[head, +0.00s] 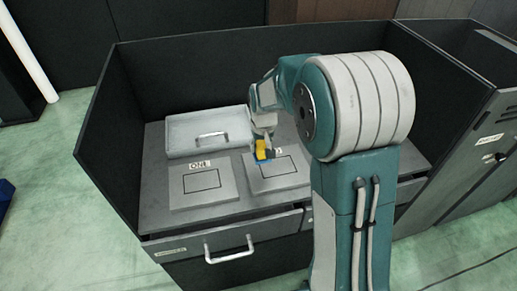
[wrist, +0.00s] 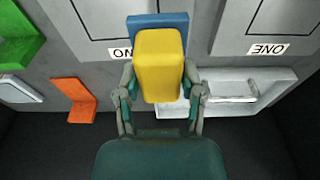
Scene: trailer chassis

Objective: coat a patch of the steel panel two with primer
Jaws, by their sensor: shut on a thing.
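Steel panel two (head: 283,183) is a grey plate with a black outlined square, lying on the bench to the right of panel one. In the wrist view panel two (wrist: 105,18) is at the top left, its label partly hidden. My gripper (head: 265,147) is over the label edge of panel two. In the wrist view my gripper (wrist: 160,92) is shut on a yellow block (wrist: 158,65) with a blue pad (wrist: 143,20) at its far end. I cannot tell whether the pad touches the panel. The square looks bare grey where visible.
Panel one (head: 205,201), labelled ONE, lies to the left. A pale tray (head: 180,140) with a handle stands behind it. An orange bracket (wrist: 74,99) and a green piece (wrist: 18,38) show in the wrist view. Dark walls (head: 110,150) enclose the back and left.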

